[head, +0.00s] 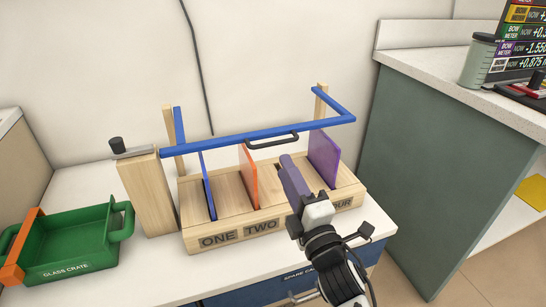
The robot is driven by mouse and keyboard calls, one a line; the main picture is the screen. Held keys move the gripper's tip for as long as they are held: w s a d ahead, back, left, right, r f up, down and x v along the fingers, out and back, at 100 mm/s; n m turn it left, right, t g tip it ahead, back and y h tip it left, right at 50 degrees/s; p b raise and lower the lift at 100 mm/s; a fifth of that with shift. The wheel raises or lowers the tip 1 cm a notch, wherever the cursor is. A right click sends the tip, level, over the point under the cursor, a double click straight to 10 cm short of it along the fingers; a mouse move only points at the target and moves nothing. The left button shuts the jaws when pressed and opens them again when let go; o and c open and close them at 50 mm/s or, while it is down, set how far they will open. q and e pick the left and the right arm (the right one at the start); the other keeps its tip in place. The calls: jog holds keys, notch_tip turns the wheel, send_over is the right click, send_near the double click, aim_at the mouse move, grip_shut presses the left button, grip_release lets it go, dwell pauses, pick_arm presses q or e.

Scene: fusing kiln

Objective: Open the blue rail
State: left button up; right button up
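The blue rail (235,137) runs level across the front of a wooden rack (186,214), above its upright sheets. Its side arms run back toward wooden posts, and its left end lies by a wooden block. A black handle (272,141) is fixed on the rail's front bar. My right gripper (287,165) is below and slightly right of the handle, over the rack, and appears apart from it. Its fingers are seen nearly edge-on, so their opening is hidden. My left gripper is not in view.
The rack holds a blue sheet (208,188), an orange sheet (249,178) and a purple sheet (324,157). A wooden block (149,198) with a black knob (116,145) stands left. A green glass crate (72,240) is farther left. A grey-green cabinet (440,160) stands right.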

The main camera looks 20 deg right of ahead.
aim_at(273, 143)
jog(key=w, duration=0.3)
jog(key=w+r, duration=0.1)
jog(key=w, duration=0.2)
jog(key=w+r, duration=0.1)
jog(key=w, duration=0.2)
jog(key=shift+w+a, duration=0.15)
jog(key=shift+w, duration=0.2)
grip_shut()
